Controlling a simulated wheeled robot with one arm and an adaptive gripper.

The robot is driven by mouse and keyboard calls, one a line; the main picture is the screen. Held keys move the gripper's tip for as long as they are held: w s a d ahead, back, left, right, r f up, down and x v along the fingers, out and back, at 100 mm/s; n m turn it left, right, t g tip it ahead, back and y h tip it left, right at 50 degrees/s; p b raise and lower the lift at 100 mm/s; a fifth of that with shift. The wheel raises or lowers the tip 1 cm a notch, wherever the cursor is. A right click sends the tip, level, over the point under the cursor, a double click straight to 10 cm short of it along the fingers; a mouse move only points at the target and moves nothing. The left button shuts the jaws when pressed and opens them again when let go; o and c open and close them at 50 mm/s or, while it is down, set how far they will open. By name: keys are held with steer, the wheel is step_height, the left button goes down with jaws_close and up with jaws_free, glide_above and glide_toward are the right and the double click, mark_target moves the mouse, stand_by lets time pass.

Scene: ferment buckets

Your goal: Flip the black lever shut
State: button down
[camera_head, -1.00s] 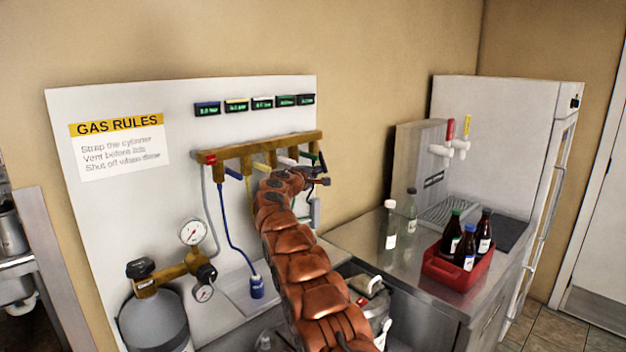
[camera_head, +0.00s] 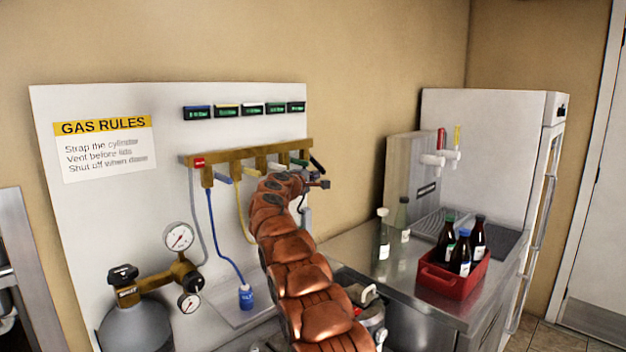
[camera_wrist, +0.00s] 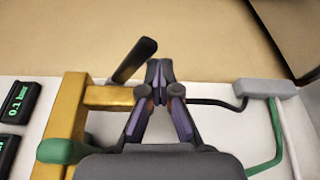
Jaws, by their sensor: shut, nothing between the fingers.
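The black lever (camera_head: 317,162) is at the right end of the brass manifold (camera_head: 240,152) on the white wall panel. In the wrist view the black lever (camera_wrist: 134,61) slants away from the brass outlet, its tip free. My gripper (camera_head: 322,184) is at the manifold's right end, just below the lever. In the wrist view my gripper (camera_wrist: 159,72) has its fingertips together with nothing between them. They lie just right of the lever's tip; I cannot tell whether they touch it. The lever's base is partly hidden in the head view.
A green lever (camera_wrist: 58,151) is beside it on the manifold. A black hose (camera_wrist: 215,102) runs from behind my fingers to a grey block (camera_wrist: 265,88). A red crate of bottles (camera_head: 450,282) stands on the steel counter (camera_head: 372,250) at right. A gas cylinder (camera_head: 135,328) stands at lower left.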

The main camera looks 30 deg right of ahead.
stand_by(0.5)
steer(key=v, duration=1.2)
stand_by(0.3)
steer(key=shift+s+d, duration=0.1)
stand_by(0.4)
